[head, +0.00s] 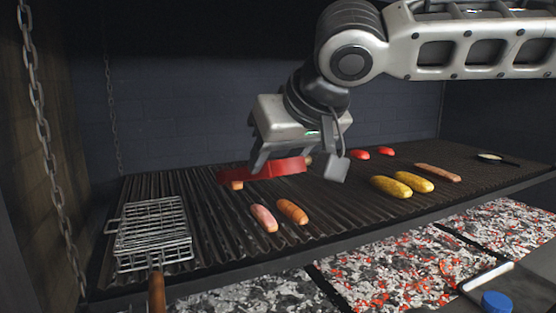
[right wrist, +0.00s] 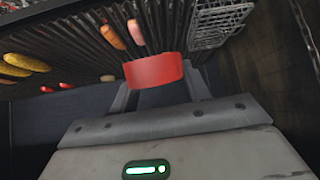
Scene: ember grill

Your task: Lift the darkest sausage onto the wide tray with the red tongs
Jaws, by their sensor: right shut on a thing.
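My right gripper (head: 297,162) is shut on the red tongs (head: 276,170) above the grill; in the right wrist view they appear as a red band (right wrist: 155,71). A pink sausage (head: 264,218) and an orange-brown sausage (head: 293,212) lie side by side in front of the tongs. Another sausage (head: 237,185) is partly hidden under the tongs. A long brown sausage (head: 437,172) lies at the right. I cannot tell for certain which is darkest. I cannot make out a wide tray. My left gripper is not in view.
Two yellow corn cobs (head: 390,187) and two red pieces (head: 359,153) lie on the ridged grill (head: 200,190). A wire basket (head: 152,235) with a wooden handle stands at the left. Glowing coals (head: 400,265) lie below.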

